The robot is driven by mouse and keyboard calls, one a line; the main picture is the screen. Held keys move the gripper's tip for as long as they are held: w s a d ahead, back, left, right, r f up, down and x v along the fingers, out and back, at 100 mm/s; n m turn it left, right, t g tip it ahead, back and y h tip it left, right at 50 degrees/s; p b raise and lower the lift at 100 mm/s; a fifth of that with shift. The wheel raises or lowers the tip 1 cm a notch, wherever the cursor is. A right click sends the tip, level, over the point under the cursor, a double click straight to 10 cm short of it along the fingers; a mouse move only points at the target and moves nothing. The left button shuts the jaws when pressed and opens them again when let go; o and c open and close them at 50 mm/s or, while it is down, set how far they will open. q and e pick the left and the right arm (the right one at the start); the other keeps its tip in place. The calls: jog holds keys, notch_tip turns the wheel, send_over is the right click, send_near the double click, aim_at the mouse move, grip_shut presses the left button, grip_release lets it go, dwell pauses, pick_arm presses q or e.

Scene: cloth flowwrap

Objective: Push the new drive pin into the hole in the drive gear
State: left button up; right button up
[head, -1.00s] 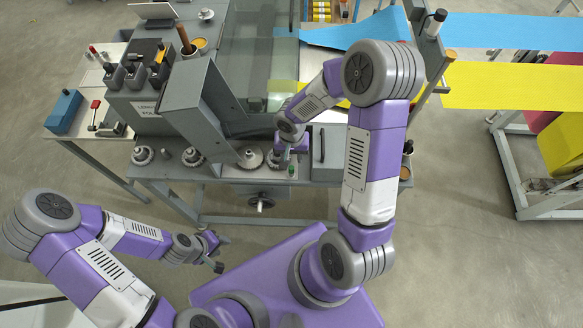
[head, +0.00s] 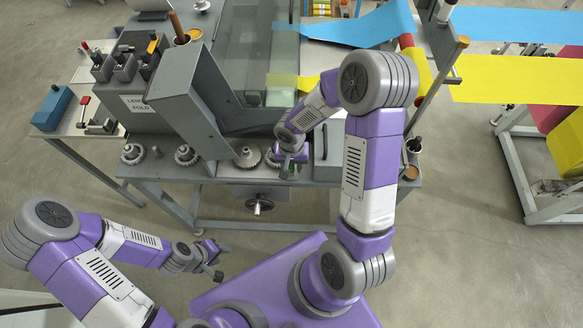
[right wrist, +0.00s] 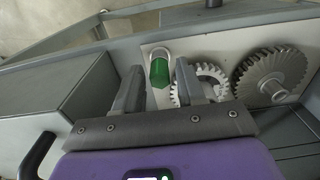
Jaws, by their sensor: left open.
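In the right wrist view a green cylinder with a pale metal end (right wrist: 159,70), which may be the drive pin, stands between the fingers of my right gripper (right wrist: 160,88). Thin gaps show on both sides of it, so the fingers look open around it. In the head view my right gripper (head: 289,166) is low at the machine front. My left gripper (head: 213,262) is open and empty, away from the machine.
More gears (head: 187,155) line the machine's front ledge to the left. A tall grey housing (head: 185,90) rises behind them. A handwheel (head: 259,207) hangs below. A grey box with a black handle (right wrist: 45,120) is close left of my right gripper. Open floor lies in front.

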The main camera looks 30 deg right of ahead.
grip_shut()
jog(key=shift+r, duration=0.15)
jog(key=shift+r+p, duration=1.65)
jog(key=shift+r, duration=0.75)
jog(key=c, duration=0.6)
grip_release()
grip_shut()
